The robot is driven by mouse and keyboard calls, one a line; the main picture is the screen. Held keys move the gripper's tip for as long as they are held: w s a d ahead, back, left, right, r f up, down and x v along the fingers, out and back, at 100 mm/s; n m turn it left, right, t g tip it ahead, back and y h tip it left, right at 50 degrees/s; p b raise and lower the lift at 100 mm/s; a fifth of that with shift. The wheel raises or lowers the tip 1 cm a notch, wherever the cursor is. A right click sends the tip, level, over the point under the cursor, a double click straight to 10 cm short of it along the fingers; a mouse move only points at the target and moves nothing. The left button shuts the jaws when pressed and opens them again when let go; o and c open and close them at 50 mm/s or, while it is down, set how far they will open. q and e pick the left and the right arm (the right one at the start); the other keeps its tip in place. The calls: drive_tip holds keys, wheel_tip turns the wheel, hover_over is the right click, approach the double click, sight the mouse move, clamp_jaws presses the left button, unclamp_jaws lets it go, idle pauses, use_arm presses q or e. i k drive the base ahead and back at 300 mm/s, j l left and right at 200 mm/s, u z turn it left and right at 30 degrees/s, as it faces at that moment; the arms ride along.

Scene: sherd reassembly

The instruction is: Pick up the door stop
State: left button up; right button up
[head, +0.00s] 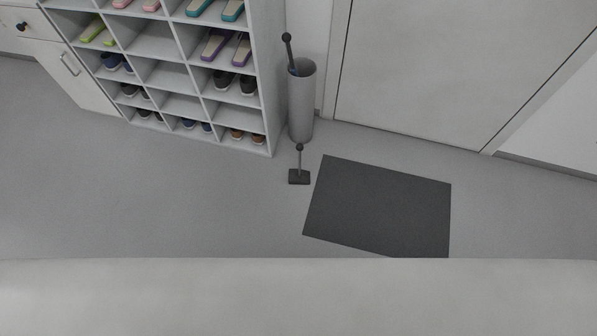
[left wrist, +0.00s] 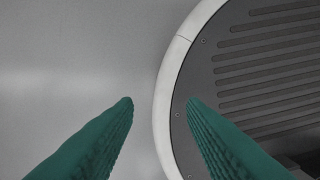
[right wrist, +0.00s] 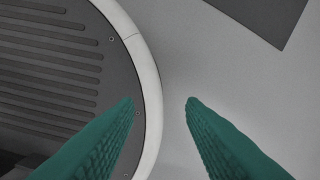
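The door stop (head: 299,177) is a dark flat block with a thin upright stem and a round dark knob on top. It stands on the grey floor in the head view, in front of the grey cylindrical bin and left of the dark mat. My left gripper (left wrist: 160,102) shows two green ribbed fingers apart with nothing between them, above the floor and the edge of my base. My right gripper (right wrist: 160,102) likewise has its green fingers apart and empty. Neither gripper shows in the head view, and the door stop shows in neither wrist view.
A tall grey bin (head: 302,105) holding a dark knobbed stick stands behind the door stop, beside a white shoe rack (head: 264,100) with several shoes. A dark mat (head: 380,205) lies in front of a closed door (head: 440,70). The floor left of the door stop is clear.

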sight(297, 177)
drive_tip(key=i+l, duration=0.2)
drive_tip(key=l, duration=0.2)
drive_tip(key=i+l+u, duration=0.1)
drive_tip(key=l, duration=0.25)
drive_tip(key=i+l, duration=0.25)
drive_tip(key=l, duration=0.15)
